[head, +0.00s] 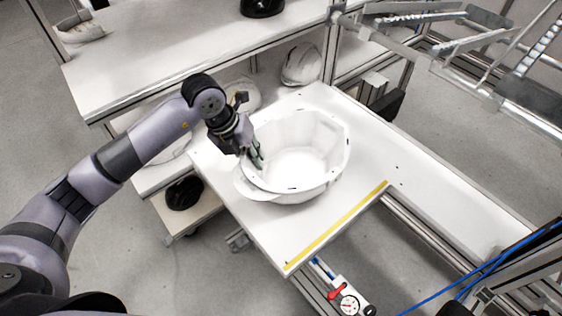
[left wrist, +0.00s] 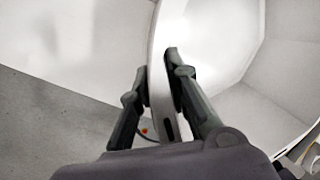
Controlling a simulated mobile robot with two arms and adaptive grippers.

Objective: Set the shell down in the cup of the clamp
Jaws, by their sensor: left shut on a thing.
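The white shell (head: 318,178) is open side up over the white table, with a faceted inside and a brim at its left front. My left gripper (head: 257,160) is shut on its left rim. In the left wrist view the two fingers (left wrist: 160,85) straddle the shell's rim (left wrist: 160,118), one on each side, with the pale inside (left wrist: 265,75) to the right. I cannot make out the clamp's cup apart from the shell, nor whether the shell's underside touches anything. My right gripper is not in view.
The white table (head: 285,232) has a yellow strip (head: 336,227) along its front edge. A gauge (head: 349,304) and red lever sit below it. White helmets, one (head: 301,64) clearly seen, lie on shelves behind. A metal frame (head: 450,45) stands at upper right.

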